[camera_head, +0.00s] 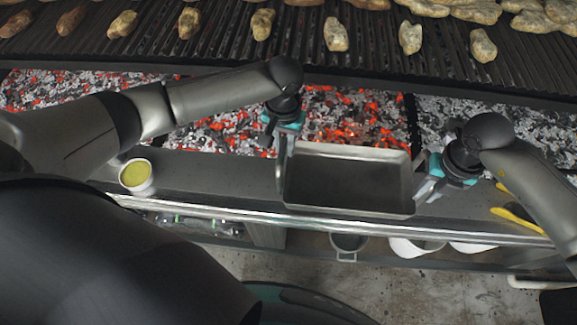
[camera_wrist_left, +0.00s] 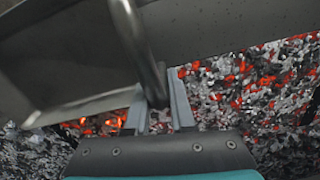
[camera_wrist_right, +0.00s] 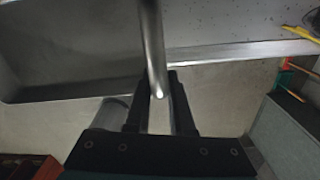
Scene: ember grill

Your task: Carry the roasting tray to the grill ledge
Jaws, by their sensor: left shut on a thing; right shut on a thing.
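The roasting tray (camera_head: 345,180) is a grey metal rectangular pan, empty, over the ledge (camera_head: 235,178) in front of the coals in the head view. I cannot tell whether it touches the ledge. My left gripper (camera_head: 284,135) is shut on the handle at the tray's left end; the handle bar (camera_wrist_left: 140,50) runs between the fingers in the left wrist view. My right gripper (camera_head: 430,178) is shut on the handle at the right end; that bar (camera_wrist_right: 153,50) shows between the fingers in the right wrist view. The tray looks roughly level.
Glowing coals (camera_head: 350,117) lie behind the ledge, below the grill grate (camera_head: 290,45) with several food pieces. A white cup of yellow-green sauce (camera_head: 136,175) stands left on the ledge. Yellow-handled tongs (camera_head: 518,220) lie at the right. Bowls (camera_head: 415,247) sit on a shelf below.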

